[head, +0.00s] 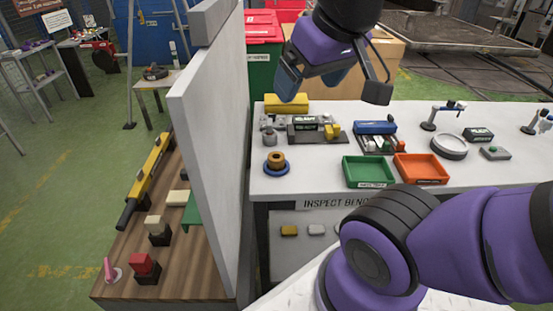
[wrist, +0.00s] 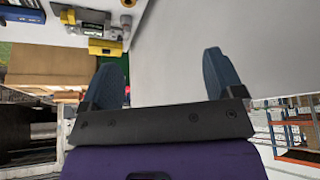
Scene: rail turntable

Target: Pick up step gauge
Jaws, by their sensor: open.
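My gripper (head: 312,84) is open and empty, high above the back of the white inspection bench. In the wrist view its two blue fingers (wrist: 162,65) stand wide apart with nothing between them. I cannot tell for sure which thing is the step gauge. A long yellow bar with a black end (head: 147,178) lies on the wooden bench at the left. My gripper touches none of these.
A tall white panel (head: 212,150) divides the wooden bench (head: 180,275) from the inspection bench (head: 330,190). Green (head: 369,172) and orange (head: 420,168) trays sit at the front. A blue ring with an orange part (head: 276,163) stands near the panel. Small blocks (head: 143,266) stand on the wood.

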